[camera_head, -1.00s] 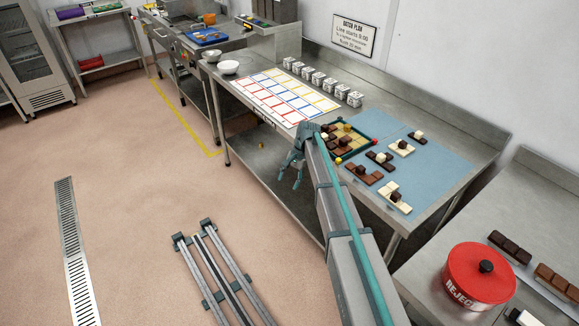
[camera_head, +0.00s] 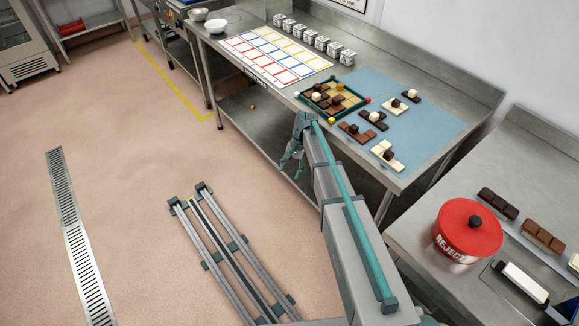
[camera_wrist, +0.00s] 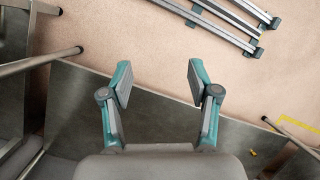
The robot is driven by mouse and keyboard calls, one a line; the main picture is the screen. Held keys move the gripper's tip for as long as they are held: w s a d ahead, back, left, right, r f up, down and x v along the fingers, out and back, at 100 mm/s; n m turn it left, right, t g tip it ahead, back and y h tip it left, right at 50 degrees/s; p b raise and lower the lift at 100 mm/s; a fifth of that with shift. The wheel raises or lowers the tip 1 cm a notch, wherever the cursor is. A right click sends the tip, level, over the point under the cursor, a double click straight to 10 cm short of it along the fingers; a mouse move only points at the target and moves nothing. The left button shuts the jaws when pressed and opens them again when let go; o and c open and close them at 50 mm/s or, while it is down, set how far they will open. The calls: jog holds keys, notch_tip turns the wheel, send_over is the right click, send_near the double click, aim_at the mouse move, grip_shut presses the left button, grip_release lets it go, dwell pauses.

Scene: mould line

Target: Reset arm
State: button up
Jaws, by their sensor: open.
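My gripper (camera_head: 291,160) hangs in front of the steel table's front edge in the head view, below the level of the tabletop, pointing down. In the wrist view my gripper (camera_wrist: 160,80) shows both fingers spread wide with nothing between them. Under it in that view are a grey steel surface (camera_wrist: 70,105) and the pink floor (camera_wrist: 120,30). My gripper is apart from the chocolate pieces on the table.
The steel table bears a green-rimmed tray (camera_head: 358,113) of chocolates, a blue mat (camera_head: 425,130), a coloured grid sheet (camera_head: 275,58) and several small white boxes (camera_head: 320,43). A red reject pot (camera_head: 468,230) stands at right. Floor rails (camera_head: 230,255) lie at front; open floor is left.

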dwell(0.4)
jog(key=s+d+f+n+h, duration=0.15)
jog(key=s+f, duration=0.25)
jog(key=s, duration=0.5)
jog(key=s+d+f+n, duration=0.2)
jog(key=s+d+f, duration=0.15)
jog(key=s, duration=0.45)
jog(key=s+d+f+n+h, duration=0.1)
jog(key=s+f+n, duration=0.1)
jog(key=s+f, duration=0.5)
jog(key=s+d+f+g, duration=0.1)
jog(key=s+g, duration=0.1)
jog(key=s, duration=1.2)
jog(key=s+d+f+g, duration=0.1)
jog(key=s+d+g, duration=0.1)
jog(key=s, duration=1.3)
jog(key=shift+d+f+n+h, duration=0.25)
jog(key=shift+n+h, duration=0.1)
jog(key=shift+h, duration=0.1)
jog(key=shift+o, duration=0.2)
